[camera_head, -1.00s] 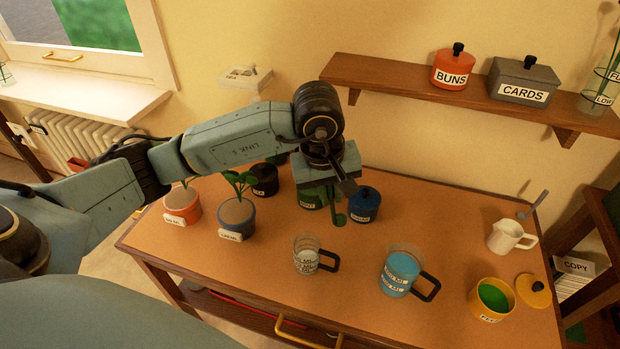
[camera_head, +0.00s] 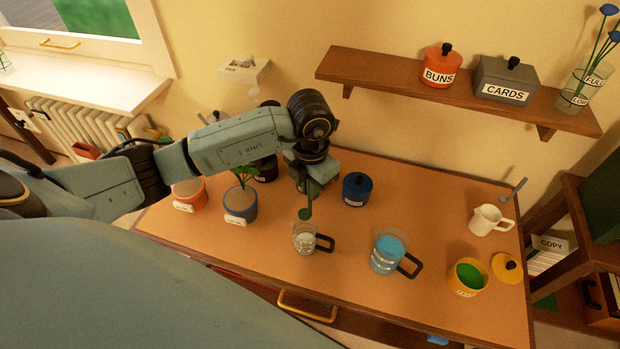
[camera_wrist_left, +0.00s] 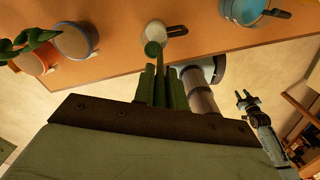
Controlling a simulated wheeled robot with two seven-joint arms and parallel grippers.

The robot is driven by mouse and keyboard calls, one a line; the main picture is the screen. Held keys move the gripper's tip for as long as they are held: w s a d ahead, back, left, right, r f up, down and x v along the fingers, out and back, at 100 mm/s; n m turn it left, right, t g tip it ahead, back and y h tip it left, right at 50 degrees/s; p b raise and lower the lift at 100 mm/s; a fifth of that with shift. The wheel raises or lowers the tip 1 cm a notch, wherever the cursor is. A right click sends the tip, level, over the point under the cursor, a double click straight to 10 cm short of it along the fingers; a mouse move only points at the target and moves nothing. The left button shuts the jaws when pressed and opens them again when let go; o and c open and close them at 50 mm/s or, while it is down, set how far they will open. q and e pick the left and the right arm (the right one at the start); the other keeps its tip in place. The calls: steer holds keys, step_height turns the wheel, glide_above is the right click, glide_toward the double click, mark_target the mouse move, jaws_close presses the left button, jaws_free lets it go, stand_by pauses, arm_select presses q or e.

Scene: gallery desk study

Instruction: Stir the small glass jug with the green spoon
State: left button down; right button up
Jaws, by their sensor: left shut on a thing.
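The small glass jug (camera_head: 303,243) stands upright on the desk, with clear markings, a dark handle on its right and pale contents. It also shows in the wrist view (camera_wrist_left: 155,31). My left gripper (camera_head: 310,187) is shut on the green spoon (camera_head: 305,212), which hangs bowl down. In the head view the bowl shows just above the jug's rim. In the wrist view the spoon's bowl (camera_wrist_left: 152,48) overlaps the jug's near edge; I cannot tell whether they touch. My right gripper (camera_wrist_left: 247,98) shows in the wrist view, fingers apart and empty, away from the desk.
A larger glass jug (camera_head: 386,256) with blue contents stands to the right. A yellow pot (camera_head: 463,287) with green contents and a white pitcher (camera_head: 487,219) are further right. A blue lidded pot (camera_head: 357,190) and potted plants (camera_head: 240,206) stand nearby.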

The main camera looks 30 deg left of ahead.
arm_select(q)
steer(key=shift+f+n, duration=0.15)
steer(key=shift+n, duration=0.15)
steer(key=shift+f+b, duration=0.65)
steer(key=shift+f, duration=0.05)
step_height(320, 180, down, 14)
steer(key=b, duration=1.1)
